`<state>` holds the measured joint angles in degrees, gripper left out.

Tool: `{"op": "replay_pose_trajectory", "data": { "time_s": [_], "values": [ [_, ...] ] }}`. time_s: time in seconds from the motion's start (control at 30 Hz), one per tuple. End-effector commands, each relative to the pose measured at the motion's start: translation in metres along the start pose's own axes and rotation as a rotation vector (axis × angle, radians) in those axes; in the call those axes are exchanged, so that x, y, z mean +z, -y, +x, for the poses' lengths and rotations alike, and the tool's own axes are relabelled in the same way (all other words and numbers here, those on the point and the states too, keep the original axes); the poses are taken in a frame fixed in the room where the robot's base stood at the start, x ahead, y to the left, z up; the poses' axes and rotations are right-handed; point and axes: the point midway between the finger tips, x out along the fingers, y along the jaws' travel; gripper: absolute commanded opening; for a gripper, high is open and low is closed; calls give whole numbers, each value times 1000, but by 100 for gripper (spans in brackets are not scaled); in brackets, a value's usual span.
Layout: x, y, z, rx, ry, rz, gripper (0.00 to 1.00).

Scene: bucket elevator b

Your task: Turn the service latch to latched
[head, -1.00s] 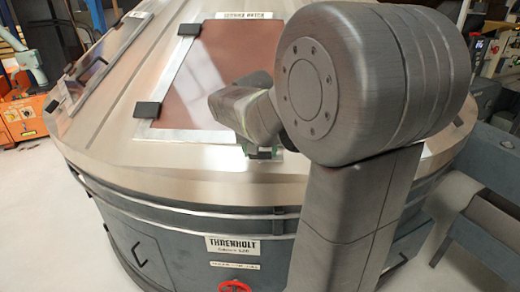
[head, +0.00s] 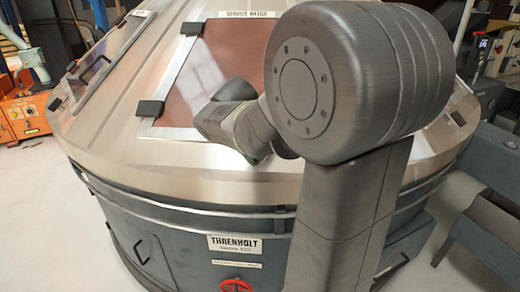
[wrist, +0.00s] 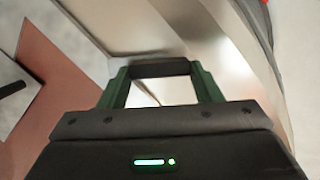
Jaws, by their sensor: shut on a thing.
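In the wrist view, the green fingers of my gripper (wrist: 160,82) frame a short dark bar (wrist: 160,68) that spans between their tips. I take this bar to be the service latch, with my gripper shut on it, at the pale metal surface. Its angle against any latched mark cannot be read. In the head view, my forearm and wrist hide the latch and nearly all of my gripper, near the lower right corner of the service hatch (head: 168,126).
The hatch's reddish panel also shows in the wrist view (wrist: 62,85). A dark block (head: 150,108) sits on the hatch's left edge. A red handwheel (head: 236,286) is low on the drum below the nameplate (head: 234,244). Grey floor (head: 40,215) is open at left.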

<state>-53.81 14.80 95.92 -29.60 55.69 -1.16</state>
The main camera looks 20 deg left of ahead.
Motion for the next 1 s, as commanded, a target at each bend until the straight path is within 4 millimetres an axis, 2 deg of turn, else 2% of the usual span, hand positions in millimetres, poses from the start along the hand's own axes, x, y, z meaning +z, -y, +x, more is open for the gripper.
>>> {"op": "replay_pose_trajectory", "data": {
  "time_s": [0.5,0.7,1.0],
  "values": [
    [1,5,0,104,-2,-441,35],
    [1,6,0,131,-3,-554,35],
    [2,6,0,150,-2,-636,35]
  ]
}}
